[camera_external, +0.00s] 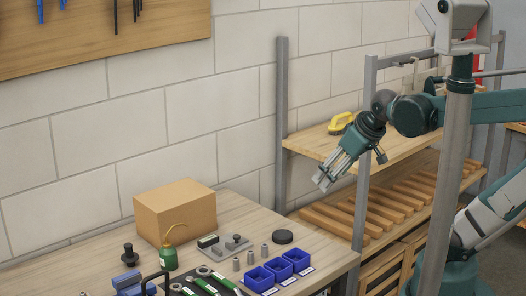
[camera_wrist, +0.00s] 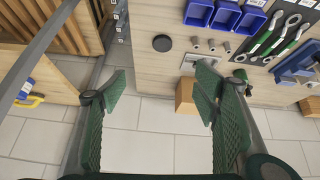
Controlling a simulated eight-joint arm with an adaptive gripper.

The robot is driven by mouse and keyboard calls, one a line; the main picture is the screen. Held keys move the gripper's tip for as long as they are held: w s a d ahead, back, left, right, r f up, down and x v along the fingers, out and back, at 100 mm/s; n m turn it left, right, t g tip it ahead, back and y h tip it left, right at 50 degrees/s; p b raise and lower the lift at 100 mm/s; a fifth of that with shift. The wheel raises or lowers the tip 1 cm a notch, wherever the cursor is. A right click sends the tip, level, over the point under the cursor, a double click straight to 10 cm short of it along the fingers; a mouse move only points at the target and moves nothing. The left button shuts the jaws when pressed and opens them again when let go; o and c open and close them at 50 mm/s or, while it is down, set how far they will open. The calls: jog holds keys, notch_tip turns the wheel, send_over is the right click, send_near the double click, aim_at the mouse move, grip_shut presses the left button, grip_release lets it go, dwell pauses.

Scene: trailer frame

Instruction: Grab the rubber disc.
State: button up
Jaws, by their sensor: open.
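The rubber disc (camera_external: 283,237) is a flat black round piece lying on the wooden workbench, behind the blue bins and near the bench's right side. It also shows in the wrist view (camera_wrist: 162,43) as a dark circle on the bench top. My gripper (camera_external: 322,184) is in the air above and to the right of the disc, apart from it. In the wrist view my gripper (camera_wrist: 160,82) has its two green fingers spread wide, with nothing between them.
Blue bins (camera_external: 281,266), small grey cylinders (camera_external: 250,257), a green oil can (camera_external: 168,257) and a cardboard box (camera_external: 176,209) stand on the workbench (camera_external: 232,207). A metal post (camera_external: 363,150) and a wooden shelf (camera_external: 312,141) with a yellow tool (camera_external: 341,123) are close to my arm.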

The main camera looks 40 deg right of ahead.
jog(key=w+f+n+g, duration=0.1)
jog(key=w+n, duration=0.2)
jog(key=w, duration=0.1)
jog(key=n+g+p, duration=0.1)
jog(key=n+g, duration=0.5)
jog(key=n, duration=0.8)
send_over(283, 234)
jog(key=shift+a+f, duration=0.15)
jog(key=shift+f, duration=9.05)
jog(key=shift+f, duration=1.3)
jog(key=shift+f, duration=0.15)
jog(key=shift+w+f, duration=0.1)
jog(key=shift+f, duration=2.35)
